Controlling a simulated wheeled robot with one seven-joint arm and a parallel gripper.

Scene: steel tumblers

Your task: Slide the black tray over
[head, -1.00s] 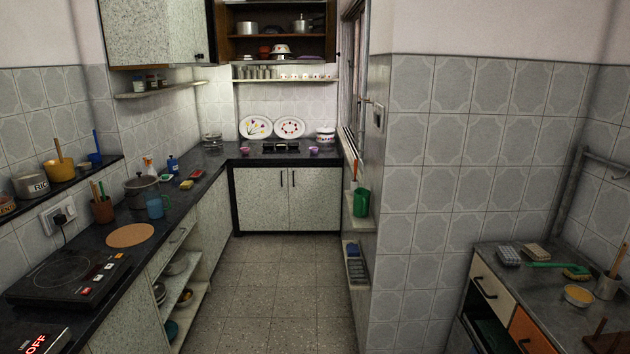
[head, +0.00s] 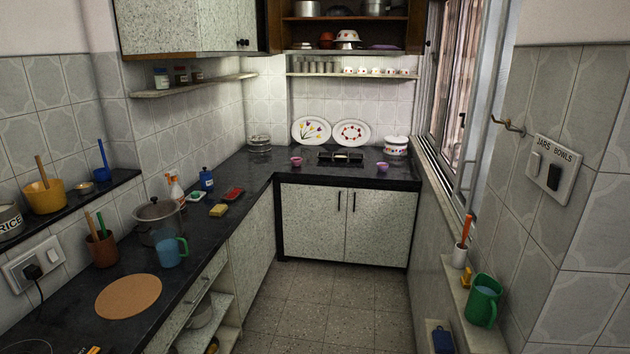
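A black tray (head: 326,158) appears to lie on the far counter, in front of two decorated oval plates that lean on the tiled wall. Something small and pale sits on it, too small to make out. A pink bowl (head: 296,162) stands to its left and a purple bowl (head: 383,168) to its right. My gripper is not in the head view.
The dark counter (head: 262,172) runs along the left and across the back. Cabinets with two doors (head: 345,222) stand below the far counter. The tiled floor (head: 300,312) between is clear. A ledge at right holds a green mug (head: 483,300).

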